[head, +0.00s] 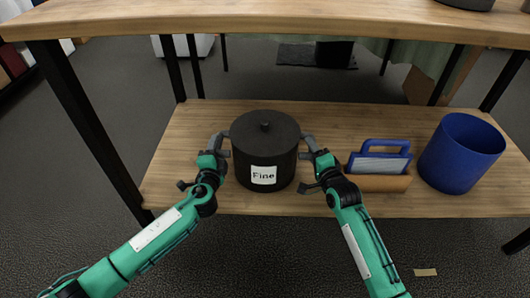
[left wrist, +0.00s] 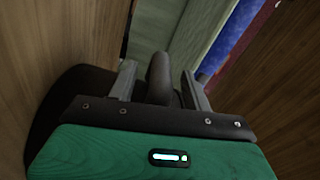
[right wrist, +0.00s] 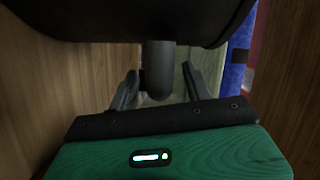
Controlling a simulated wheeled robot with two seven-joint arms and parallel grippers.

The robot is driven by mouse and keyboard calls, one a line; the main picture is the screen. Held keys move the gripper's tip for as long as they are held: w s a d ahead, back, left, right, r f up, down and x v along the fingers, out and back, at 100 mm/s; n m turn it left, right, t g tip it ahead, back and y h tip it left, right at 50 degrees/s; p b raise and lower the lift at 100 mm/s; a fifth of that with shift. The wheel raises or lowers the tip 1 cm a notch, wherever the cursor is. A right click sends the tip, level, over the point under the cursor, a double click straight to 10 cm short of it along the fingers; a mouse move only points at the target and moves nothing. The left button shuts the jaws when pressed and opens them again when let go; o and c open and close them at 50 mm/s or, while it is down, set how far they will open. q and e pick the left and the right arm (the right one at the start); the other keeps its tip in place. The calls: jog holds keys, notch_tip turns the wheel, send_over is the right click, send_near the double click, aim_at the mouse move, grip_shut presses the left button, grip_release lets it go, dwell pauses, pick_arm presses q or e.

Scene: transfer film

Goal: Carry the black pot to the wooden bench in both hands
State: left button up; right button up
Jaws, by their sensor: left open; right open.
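The black pot (head: 265,145) stands upright on the lower wooden shelf, lid on, with a white label reading "Fine". My left gripper (head: 221,142) is at the pot's left side, and my right gripper (head: 309,144) is at its right side. In the left wrist view a dark rounded handle (left wrist: 159,78) lies between the open fingers (left wrist: 157,82). In the right wrist view the other handle (right wrist: 158,70) hangs between the open fingers (right wrist: 160,88). Both grippers are open around the handles. Whether any finger touches a handle I cannot tell.
The shelf left of the pot is mostly bare.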

pick_arm(q)
jog(key=shift+w, duration=0.7)
pick_arm(e)
jog(key=shift+x, duration=0.75)
pick_arm(q)
grip_shut()
pick_arm(e)
grip_shut()
pick_arm(q)
jog(key=shift+w+r, duration=0.1)
jog(key=shift+r, duration=0.15)
pick_arm(e)
jog(key=shift+r, duration=0.25)
